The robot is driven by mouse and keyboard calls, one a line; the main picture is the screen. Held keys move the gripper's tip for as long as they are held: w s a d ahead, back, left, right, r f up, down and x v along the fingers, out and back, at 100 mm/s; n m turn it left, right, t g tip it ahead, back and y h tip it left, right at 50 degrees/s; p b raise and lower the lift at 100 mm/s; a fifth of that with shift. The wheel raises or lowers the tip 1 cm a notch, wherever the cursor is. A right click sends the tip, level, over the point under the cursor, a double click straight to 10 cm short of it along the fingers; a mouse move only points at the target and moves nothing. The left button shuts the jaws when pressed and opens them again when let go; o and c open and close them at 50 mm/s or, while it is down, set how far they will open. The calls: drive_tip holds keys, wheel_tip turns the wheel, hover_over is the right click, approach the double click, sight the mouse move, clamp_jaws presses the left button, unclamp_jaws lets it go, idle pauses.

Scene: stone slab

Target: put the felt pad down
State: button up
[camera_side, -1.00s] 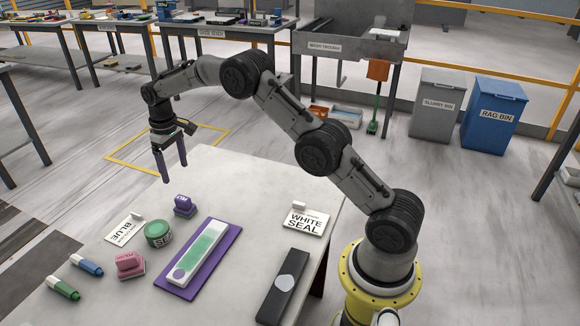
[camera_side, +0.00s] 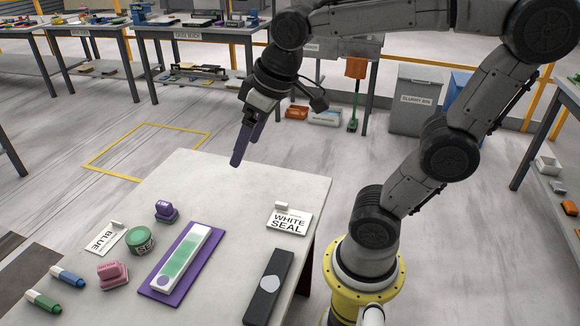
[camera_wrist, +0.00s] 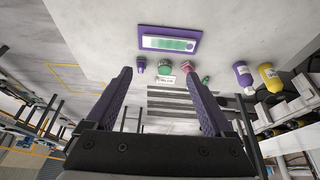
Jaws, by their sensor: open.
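My gripper (camera_side: 246,148) has purple fingers and hangs in the air above the far edge of the pale stone slab (camera_side: 262,187). It is open, and nothing shows between its fingers in the wrist view (camera_wrist: 159,82). No piece is clearly marked as the felt pad. A purple mat (camera_side: 157,284) lies flat on the slab with a white strip (camera_side: 193,238) bearing a green panel on it. A dark bar (camera_side: 258,312) with a pale grey disc (camera_side: 270,283) lies to its right. The mat also shows in the wrist view (camera_wrist: 195,35).
A "WHITE SEAL" card (camera_side: 289,222) lies right of the mat, a "BLUE" card (camera_side: 104,239) left. A purple stamp (camera_side: 166,210), green tin (camera_side: 140,240), pink stamp (camera_side: 112,274) and two markers (camera_side: 68,277) stand or lie left of the mat. The far slab is clear.

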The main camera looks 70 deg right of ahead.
drive_tip(key=s+f+t, duration=0.1)
drive_tip(key=s+f, duration=0.2)
drive_tip(key=s, duration=0.5)
drive_tip(key=shift+a+f, duration=0.35)
idle(0.7)
drive_tip(key=shift+o, duration=0.6)
